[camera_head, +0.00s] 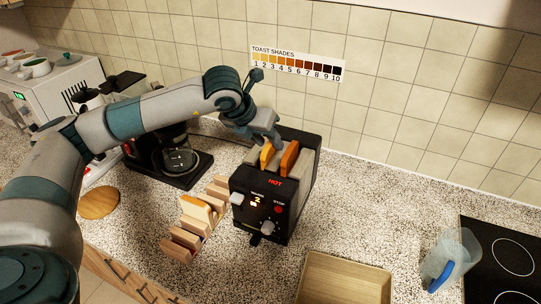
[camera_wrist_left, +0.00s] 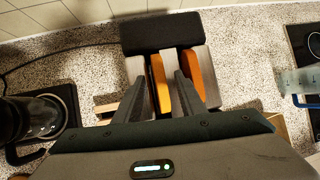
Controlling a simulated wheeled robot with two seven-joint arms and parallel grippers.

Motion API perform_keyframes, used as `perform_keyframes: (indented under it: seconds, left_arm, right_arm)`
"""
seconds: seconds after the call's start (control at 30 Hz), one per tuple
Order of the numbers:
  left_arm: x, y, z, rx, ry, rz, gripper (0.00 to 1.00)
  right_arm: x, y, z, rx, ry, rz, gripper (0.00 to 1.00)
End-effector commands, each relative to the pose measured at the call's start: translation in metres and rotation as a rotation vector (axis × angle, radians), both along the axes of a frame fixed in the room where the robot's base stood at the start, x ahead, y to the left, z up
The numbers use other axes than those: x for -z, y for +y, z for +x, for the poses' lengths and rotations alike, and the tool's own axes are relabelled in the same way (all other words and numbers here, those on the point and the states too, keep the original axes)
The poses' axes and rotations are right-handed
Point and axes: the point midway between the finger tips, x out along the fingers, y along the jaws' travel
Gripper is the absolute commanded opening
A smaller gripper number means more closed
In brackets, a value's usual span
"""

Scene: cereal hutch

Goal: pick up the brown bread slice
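The brown bread slice (camera_head: 289,157) stands upright in the right slot of the black toaster (camera_head: 247,207), its top sticking out. It also shows in the wrist view (camera_wrist_left: 199,72). A lighter, golden slice (camera_head: 266,157) stands in the left slot and shows in the wrist view (camera_wrist_left: 160,84). My left gripper (camera_head: 270,143) is above the back part of the toaster, with fingers apart and nothing held. In the wrist view its fingers (camera_wrist_left: 159,79) lie either side of the golden slice, the right finger overlapping the gap towards the brown slice. Their exact height above the slices is unclear.
A wooden rack (camera_head: 181,241) holding a slice (camera_head: 197,208) stands left of the toaster. A coffee maker (camera_head: 176,160) is farther left. A wooden tray (camera_head: 345,279), a clear jug (camera_head: 452,258) and a hob (camera_head: 507,247) are to the right.

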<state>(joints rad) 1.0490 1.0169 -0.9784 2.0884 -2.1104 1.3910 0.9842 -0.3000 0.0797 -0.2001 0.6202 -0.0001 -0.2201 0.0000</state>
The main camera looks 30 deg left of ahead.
Motion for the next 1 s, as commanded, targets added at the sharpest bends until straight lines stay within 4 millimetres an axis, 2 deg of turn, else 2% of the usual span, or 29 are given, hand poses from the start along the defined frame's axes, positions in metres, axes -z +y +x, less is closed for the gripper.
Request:
perform_keyframes:
  seconds: [0.3,0.47,1.0]
  left_arm:
    - [-0.0001,-0.0001,-0.0002,0.000,0.000,0.000,0.37]
    - [-0.0002,-0.0001,-0.0002,0.000,0.000,0.000,0.00]
    - [-0.0032,-0.0019,0.0001,0.003,-0.001,-0.004,0.00]
  right_arm:
    - [0.0004,0.0033,0.0000,0.001,0.000,0.003,0.35]
    - [0.0004,0.0030,0.0000,0.001,0.000,0.003,0.35]
    - [0.0027,-0.0022,0.0001,-0.001,0.000,-0.002,0.35]
